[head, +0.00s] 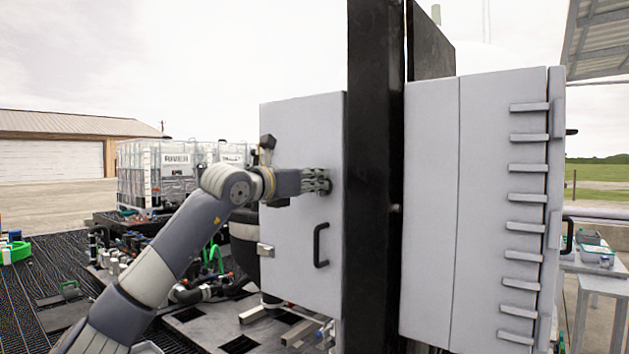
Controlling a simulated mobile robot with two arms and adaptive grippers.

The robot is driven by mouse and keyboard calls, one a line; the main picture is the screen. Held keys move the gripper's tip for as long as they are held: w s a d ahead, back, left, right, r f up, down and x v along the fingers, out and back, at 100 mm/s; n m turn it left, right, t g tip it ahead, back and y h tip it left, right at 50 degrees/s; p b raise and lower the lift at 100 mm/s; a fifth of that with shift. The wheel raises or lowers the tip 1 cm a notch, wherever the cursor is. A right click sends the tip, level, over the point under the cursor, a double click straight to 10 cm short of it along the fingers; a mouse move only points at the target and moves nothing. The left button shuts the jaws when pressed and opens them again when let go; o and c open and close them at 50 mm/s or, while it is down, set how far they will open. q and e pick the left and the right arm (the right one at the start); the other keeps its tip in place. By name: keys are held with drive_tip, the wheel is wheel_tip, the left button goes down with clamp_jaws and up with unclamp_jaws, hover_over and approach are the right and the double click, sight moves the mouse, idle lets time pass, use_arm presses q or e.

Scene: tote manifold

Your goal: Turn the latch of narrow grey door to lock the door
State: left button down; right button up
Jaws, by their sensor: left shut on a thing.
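The narrow grey door (290,240) stands left of a black post, with a black pull handle (321,245) on its right part. My left gripper (317,181) is at the door's face, above the handle and near the door's right edge. It is shut on the latch, which its fingers mostly hide, so I cannot tell the latch's angle. The door looks flat and close to the black post. My right gripper is not in view.
The black post (368,190) rises just right of the door. A larger grey cabinet (430,200) with several ledges stands right of it. Pipes and hoses (195,290) lie low at the left, before white caged tanks (150,175). A table (600,270) is at far right.

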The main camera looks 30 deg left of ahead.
use_arm(q)
drive_tip(key=shift+a+f+n+b, duration=0.35)
drive_tip(key=shift+n+b, duration=0.8)
drive_tip(key=shift+n, duration=1.8)
drive_tip(key=shift+a+f+n+b, duration=0.3)
drive_tip(key=shift+n+b, duration=0.85)
drive_tip(key=shift+n, duration=1.85)
drive_tip(key=shift+a+f+n+b, duration=0.3)
drive_tip(key=shift+n+b, duration=0.85)
drive_tip(key=shift+n, duration=1.8)
drive_tip(key=c, duration=1.6)
unclamp_jaws()
drive_tip(key=shift+a, duration=0.1)
